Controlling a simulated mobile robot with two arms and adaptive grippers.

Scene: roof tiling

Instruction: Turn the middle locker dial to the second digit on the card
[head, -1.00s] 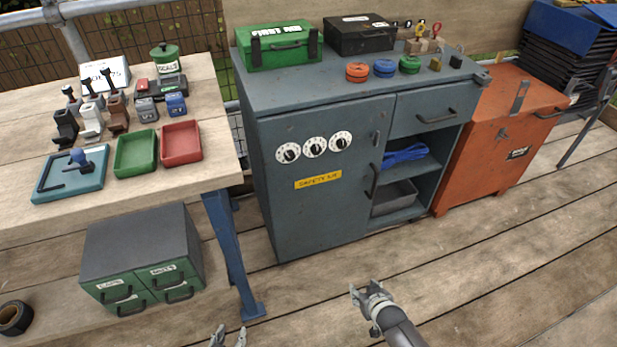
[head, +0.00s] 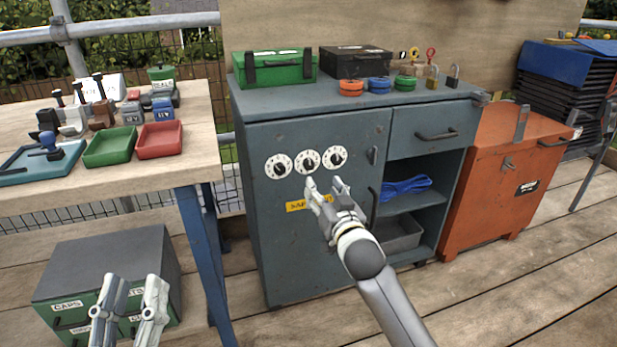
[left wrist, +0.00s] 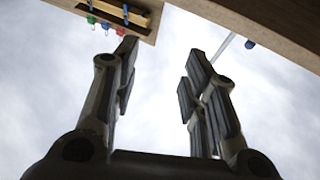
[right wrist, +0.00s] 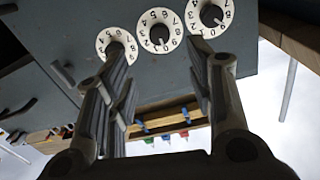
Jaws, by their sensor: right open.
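The grey locker door (head: 330,240) carries three white numbered dials with dark knobs in a row. The middle dial (head: 307,161) sits between the left dial (head: 278,166) and the right dial (head: 334,158); the middle dial also shows in the right wrist view (right wrist: 145,38). My right gripper (head: 324,186) is open and empty, just below the middle and right dials in the head view, with no visible contact. A white card (head: 113,84) stands at the back of the workbench, partly hidden by clamps; its digits are unclear. My left gripper (head: 131,285) is open and empty at the lower left.
A yellow label (head: 295,206) on the door is partly covered by my right gripper. The door handle (head: 374,205) is to the right. The workbench (head: 190,110) holds trays and clamps. A green-drawer cabinet (head: 60,312) stands below. An orange chest (head: 480,190) stands at right.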

